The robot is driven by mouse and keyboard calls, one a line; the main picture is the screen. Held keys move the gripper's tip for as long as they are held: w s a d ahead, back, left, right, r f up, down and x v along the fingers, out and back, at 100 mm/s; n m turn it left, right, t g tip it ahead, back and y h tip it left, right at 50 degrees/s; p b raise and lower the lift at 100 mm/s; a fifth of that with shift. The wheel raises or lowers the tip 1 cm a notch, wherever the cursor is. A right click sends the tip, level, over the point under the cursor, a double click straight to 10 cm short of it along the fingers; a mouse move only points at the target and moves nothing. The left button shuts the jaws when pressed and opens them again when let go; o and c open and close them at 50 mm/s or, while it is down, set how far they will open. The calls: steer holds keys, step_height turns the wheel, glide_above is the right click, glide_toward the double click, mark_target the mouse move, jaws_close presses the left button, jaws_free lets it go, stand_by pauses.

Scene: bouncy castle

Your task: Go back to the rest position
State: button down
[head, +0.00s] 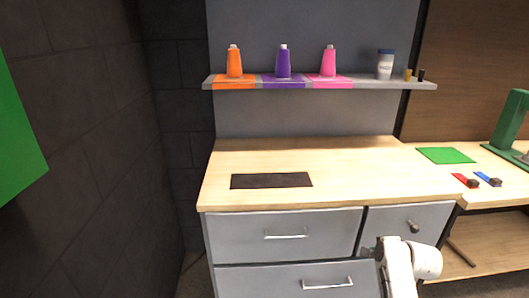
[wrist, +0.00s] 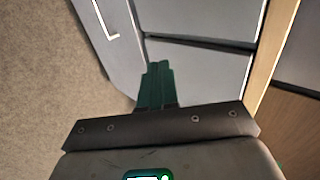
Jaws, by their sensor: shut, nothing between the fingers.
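In the wrist view my gripper (wrist: 158,66) is shut, its dark green fingers together with nothing between them. It points toward the grey front of the drawer cabinet (wrist: 195,75), over the beige floor at left. It is not seen touching anything. In the head view the white links of my arm show at the bottom right, in front of the cabinet (head: 240,236). I cannot make out the fingertips there.
A wooden worktop (head: 360,180) carries a dark mat (head: 271,180). A dark block wall (head: 85,130) stands at left.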

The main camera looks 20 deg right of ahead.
steer(key=s+a+f+n+g+y, duration=0.1)
steer(key=s+a+f+n+g, duration=0.2)
steer(key=s+a+n, duration=0.7)
steer(key=s+a+f+n+g+y, duration=0.1)
steer(key=s+a+f+n+g, duration=0.3)
steer(key=s+a, duration=0.8)
steer(key=s+a+r+n+g, duration=0.1)
steer(key=s+r+n, duration=0.2)
steer(key=s, duration=1.1)
steer(key=n+p, duration=0.1)
steer(key=n, duration=0.2)
steer(key=shift+s+a+r+n, duration=0.15)
steer(key=shift+n, duration=0.15)
